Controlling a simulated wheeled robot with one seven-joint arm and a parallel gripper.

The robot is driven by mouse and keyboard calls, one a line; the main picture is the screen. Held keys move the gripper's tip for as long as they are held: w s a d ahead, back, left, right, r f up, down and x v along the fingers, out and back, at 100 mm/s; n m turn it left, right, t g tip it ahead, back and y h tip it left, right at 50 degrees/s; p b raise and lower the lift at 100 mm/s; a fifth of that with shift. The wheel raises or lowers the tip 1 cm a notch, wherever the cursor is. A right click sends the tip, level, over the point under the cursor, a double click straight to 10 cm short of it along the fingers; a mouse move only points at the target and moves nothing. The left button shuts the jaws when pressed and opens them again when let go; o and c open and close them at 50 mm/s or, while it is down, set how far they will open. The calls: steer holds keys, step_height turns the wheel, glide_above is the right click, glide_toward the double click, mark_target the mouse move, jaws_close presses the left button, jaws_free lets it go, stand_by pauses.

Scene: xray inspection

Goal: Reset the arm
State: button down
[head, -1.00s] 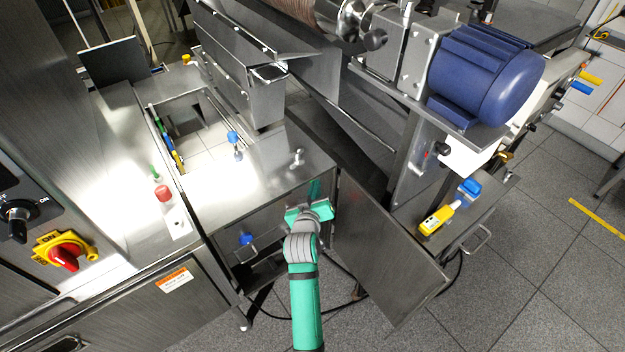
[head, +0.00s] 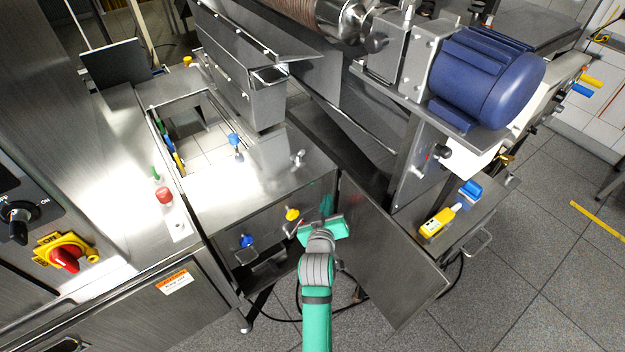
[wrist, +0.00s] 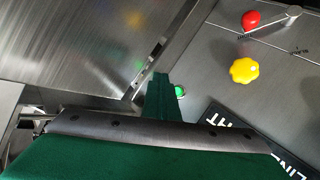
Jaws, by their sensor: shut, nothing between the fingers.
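My green gripper (head: 325,212) is in front of the open cabinet, beside the inner side of its swung-out door (head: 388,250). Its fingers are shut with nothing between them, and they show as one green block in the wrist view (wrist: 160,98). A yellow knob (head: 292,214) on the cabinet front is just left of the gripper and apart from it. In the wrist view the yellow knob (wrist: 244,70) is right of the fingers, with a red knob (wrist: 251,20) above it. A green button (wrist: 179,91) is partly hidden by the fingers.
A blue knob (head: 246,241) is on the cabinet front, further left. A yellow device (head: 438,221) lies on a metal surface to the right, beyond the door. A large blue motor (head: 487,78) stands at the upper right. The tiled floor (head: 520,290) is open at the lower right.

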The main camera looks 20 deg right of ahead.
steer(key=shift+s, duration=0.1)
steer(key=s+a+f+y, duration=0.1)
steer(key=s+a+f, duration=0.25)
steer(key=s, duration=0.35)
steer(key=s+a+f+t+y, duration=0.1)
steer(key=s+a+f, duration=0.1)
steer(key=s+a, duration=0.4)
steer(key=s+a+f+y, duration=0.1)
steer(key=s+a+f, duration=0.15)
steer(key=s, duration=0.45)
steer(key=s+a+r+y, duration=0.1)
steer(key=s+a+r, duration=0.2)
steer(key=s, duration=0.8)
steer(key=s+a+r+t+y, duration=0.1)
steer(key=s+a+r, duration=0.3)
steer(key=s, duration=0.7)
steer(key=shift+a+r+m+y, duration=0.15)
steer(key=shift+r+m+y, duration=0.25)
steer(key=shift+r, duration=0.15)
